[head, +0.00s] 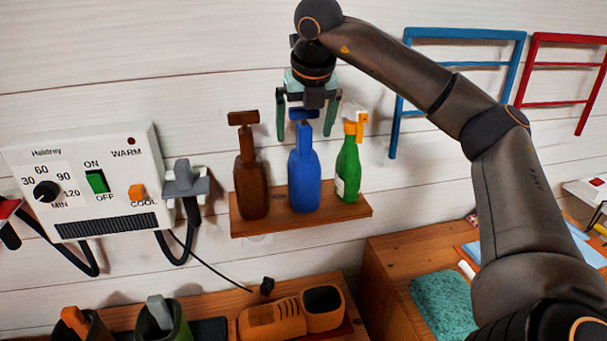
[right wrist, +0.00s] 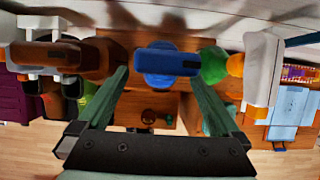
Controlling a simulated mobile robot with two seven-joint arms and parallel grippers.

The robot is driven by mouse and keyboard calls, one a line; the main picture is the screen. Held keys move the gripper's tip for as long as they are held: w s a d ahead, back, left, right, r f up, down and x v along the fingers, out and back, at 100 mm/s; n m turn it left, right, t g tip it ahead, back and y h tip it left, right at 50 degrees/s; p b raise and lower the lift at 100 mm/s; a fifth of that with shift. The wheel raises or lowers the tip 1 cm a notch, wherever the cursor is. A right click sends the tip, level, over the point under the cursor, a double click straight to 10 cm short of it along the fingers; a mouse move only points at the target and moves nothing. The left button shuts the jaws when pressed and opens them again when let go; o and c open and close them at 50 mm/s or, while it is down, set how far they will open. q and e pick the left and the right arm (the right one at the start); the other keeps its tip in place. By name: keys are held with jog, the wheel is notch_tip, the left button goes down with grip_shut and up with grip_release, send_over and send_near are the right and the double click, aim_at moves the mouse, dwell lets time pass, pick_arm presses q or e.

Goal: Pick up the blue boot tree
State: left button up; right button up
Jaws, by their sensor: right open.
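The blue boot tree (head: 305,178) stands upright on a small wooden wall shelf (head: 255,227), between a brown one (head: 251,182) and a green bottle (head: 348,168). It has a bottle-like body, a thin neck and a short bar on top. My right gripper (head: 304,134) is open and points down over it, one finger on each side of its top. In the right wrist view the blue bar (right wrist: 168,63) lies between the spread fingers; contact cannot be told. My left gripper is not in view.
The brown neighbour's bar and the green bottle's orange top (head: 356,118) are close beside my fingers. A white dryer box (head: 90,180) with a hanging grey nozzle (head: 184,180) is on the wall at left. Blue (head: 520,60) and red (head: 535,65) racks hang at right.

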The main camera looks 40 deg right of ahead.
aim_at(304, 149)
jog(key=p+x, duration=0.1)
jog(key=x, duration=0.5)
jog(key=shift+d+f, duration=0.25)
jog(key=shift+r, duration=0.1)
grip_shut()
dwell(0.6)
